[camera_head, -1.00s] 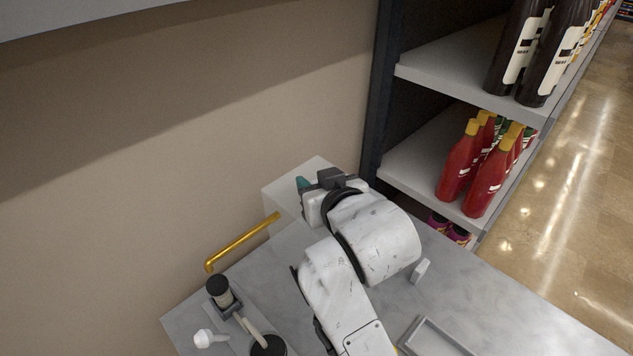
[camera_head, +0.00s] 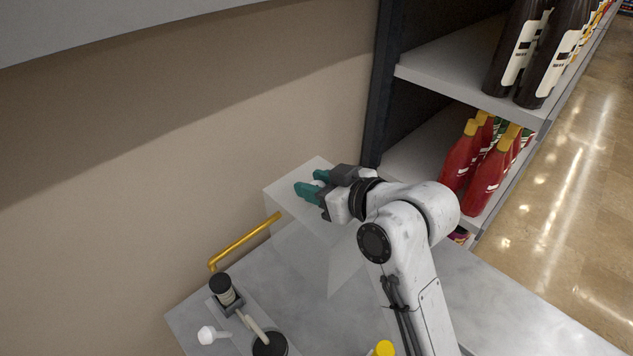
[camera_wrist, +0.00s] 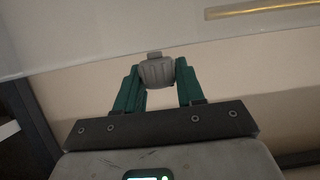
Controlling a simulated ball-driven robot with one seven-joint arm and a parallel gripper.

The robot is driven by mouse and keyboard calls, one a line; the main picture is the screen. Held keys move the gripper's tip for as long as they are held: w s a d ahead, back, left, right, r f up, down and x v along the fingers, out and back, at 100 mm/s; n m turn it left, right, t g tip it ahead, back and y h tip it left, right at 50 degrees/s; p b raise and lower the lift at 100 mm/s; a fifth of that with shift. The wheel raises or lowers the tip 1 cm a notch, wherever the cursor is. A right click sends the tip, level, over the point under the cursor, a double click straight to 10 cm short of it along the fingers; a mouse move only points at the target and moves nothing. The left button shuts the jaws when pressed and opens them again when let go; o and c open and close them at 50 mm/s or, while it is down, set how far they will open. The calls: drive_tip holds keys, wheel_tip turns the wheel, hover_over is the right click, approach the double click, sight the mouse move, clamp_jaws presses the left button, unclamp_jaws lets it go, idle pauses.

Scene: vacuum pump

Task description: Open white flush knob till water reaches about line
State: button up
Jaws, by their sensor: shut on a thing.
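My gripper (camera_head: 309,182) is at the top of a pale box-like tank (camera_head: 338,265) that stands against the wall. Its green fingers are shut on the white flush knob (camera_head: 319,184), which shows between them. In the wrist view the knob (camera_wrist: 157,73) looks light grey and ribbed, with a green finger on each side. I cannot make out a water level or a line on the tank.
A brass pipe (camera_head: 245,242) runs beside the tank on the left. A black-capped pump part (camera_head: 222,288), a white knob-shaped piece (camera_head: 208,335) and a yellow cap (camera_head: 384,348) are on the grey bench (camera_head: 480,300). Bottle shelves (camera_head: 450,75) stand at right.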

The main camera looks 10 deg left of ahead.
drive_tip(key=shift+n+g+y+b, duration=0.35)
drive_tip(key=shift+n+g+y, duration=0.15)
drive_tip(key=shift+n+g, duration=0.35)
drive_tip(key=o, duration=0.9)
drive_tip(key=shift+o, duration=0.2)
drive_tip(key=shift+b+v, duration=0.7)
drive_tip(key=shift+v, duration=3.05)
